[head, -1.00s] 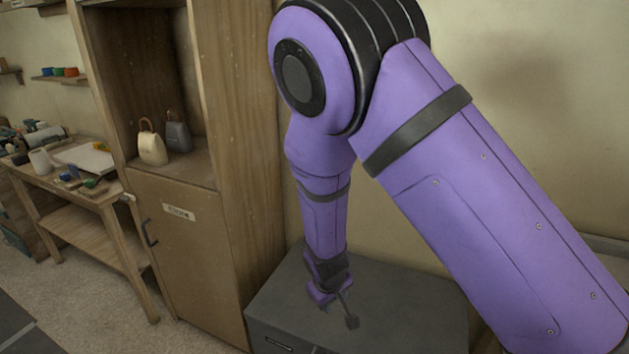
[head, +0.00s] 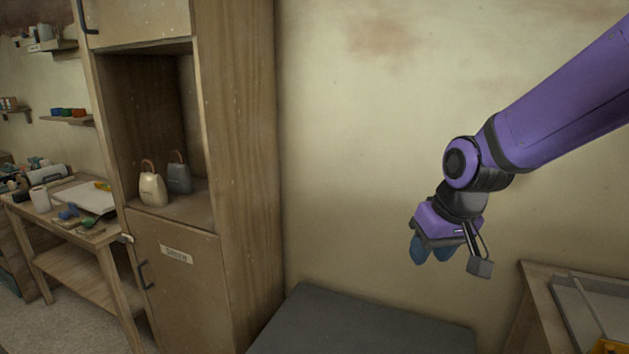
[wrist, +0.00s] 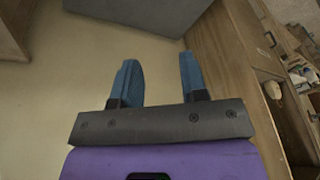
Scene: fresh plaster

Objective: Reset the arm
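My gripper (head: 431,252) hangs at the end of my purple arm at the right of the head view, in front of the plaster wall and above the level of the grey chest. In the wrist view its two blue fingers (wrist: 158,72) stand apart with a clear gap and nothing between them. The gripper touches nothing that I can see.
A grey chest (head: 350,325) stands below, left of the gripper. A workbench (head: 110,232) is at far left; a wooden table (head: 535,290) at lower right.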

